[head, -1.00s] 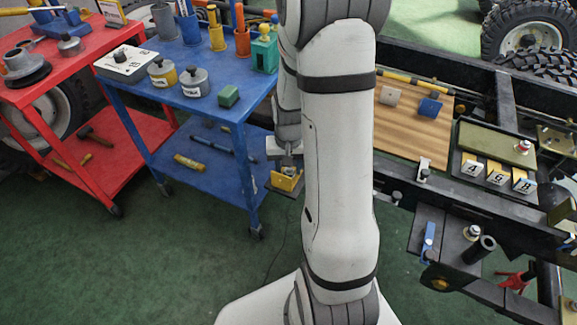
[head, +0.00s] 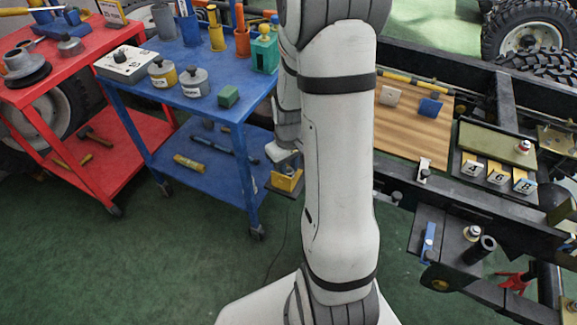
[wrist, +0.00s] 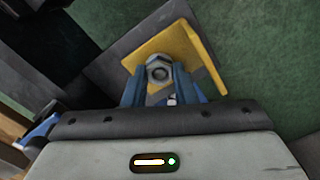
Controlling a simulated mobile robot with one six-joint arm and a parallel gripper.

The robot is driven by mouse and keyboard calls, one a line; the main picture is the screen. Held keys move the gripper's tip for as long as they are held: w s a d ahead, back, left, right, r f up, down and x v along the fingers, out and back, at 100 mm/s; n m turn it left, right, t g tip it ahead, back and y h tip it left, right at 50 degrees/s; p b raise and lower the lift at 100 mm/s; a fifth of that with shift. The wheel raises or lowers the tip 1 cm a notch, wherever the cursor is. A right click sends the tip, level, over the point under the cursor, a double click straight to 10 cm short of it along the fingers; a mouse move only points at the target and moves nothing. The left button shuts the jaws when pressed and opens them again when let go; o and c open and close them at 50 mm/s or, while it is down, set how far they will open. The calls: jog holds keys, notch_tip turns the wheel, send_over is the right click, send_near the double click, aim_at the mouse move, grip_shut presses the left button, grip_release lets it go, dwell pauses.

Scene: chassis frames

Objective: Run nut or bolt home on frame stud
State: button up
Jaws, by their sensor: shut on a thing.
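A grey nut or bolt head (wrist: 158,71) sits in front of a yellow plate (wrist: 186,45) in the wrist view. Its middle looks round and pale; I cannot tell whether a stud end shows in it. My gripper (wrist: 160,82) has its blue fingers shut on the nut, one on each side. The yellow plate also shows in the head view (head: 287,182), at the left edge of my arm, with my wrist just above it. The stud itself is not clearly visible, and my arm hides part of the frame.
The dark chassis frame (head: 468,208) runs along the right, with a wooden board (head: 412,130) and numbered tiles (head: 497,175) on it. A blue cart (head: 205,108) and a red cart (head: 42,92) stand left. Green floor between is clear.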

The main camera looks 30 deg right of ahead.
jog(key=shift+c, duration=0.7)
jog(key=o, duration=0.3)
grip_shut()
jog(key=m, duration=0.4)
jog(key=shift+m, duration=1)
jog(key=m, duration=0.3)
jog(key=shift+m, duration=1.5)
